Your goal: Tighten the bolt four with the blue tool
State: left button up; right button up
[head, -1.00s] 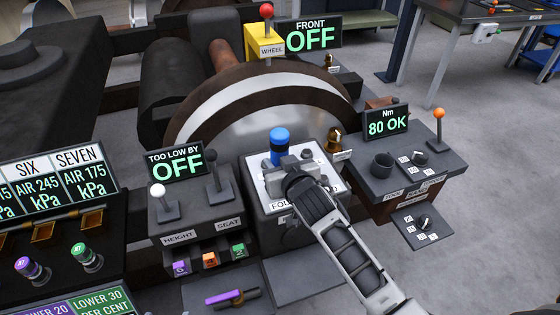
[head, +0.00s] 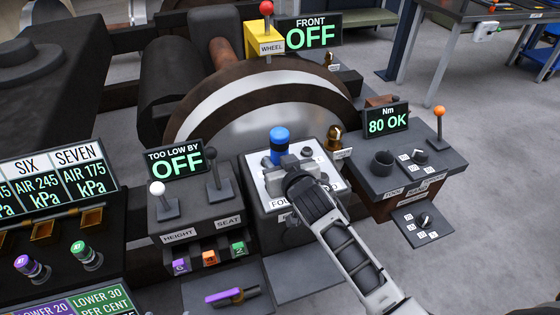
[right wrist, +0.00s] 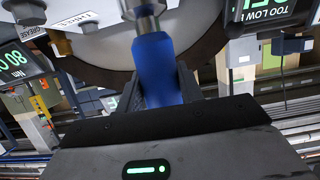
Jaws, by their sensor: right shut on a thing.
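The blue tool (head: 279,141) stands upright over the white-topped bolt plate (head: 333,180), whose label partly reads "FOU". My right gripper (head: 284,165) is shut on the tool's blue handle, just below its top. The handle also shows in the right wrist view (right wrist: 157,68), between my fingers, with a metal shaft at one end. The bolt under the tool is hidden by my gripper and wrist. A display marked "Nm" (head: 386,122) reads "80 OK". My left gripper is not in view.
A dark tool cup (head: 382,164) and an orange-knobbed lever (head: 439,123) stand on the console at right. A brass part (head: 334,138) is behind the plate. Height and seat levers (head: 213,172) stand close at left. A large wheel (head: 260,105) rises behind.

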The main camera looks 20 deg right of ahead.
aim_at(283, 147)
jog(key=shift+f, duration=0.25)
jog(key=shift+f+b, duration=0.45)
jog(key=shift+b, duration=0.05)
dwell(0.4)
dwell(0.9)
jog(key=shift+r+p, duration=0.2)
jog(key=shift+p, duration=0.35)
notch_tip(283, 147, up, 5)
jog(key=p, duration=0.4)
jog(key=shift+f, duration=0.15)
jog(key=shift+r+p, duration=0.5)
jog(key=shift+r, duration=0.55)
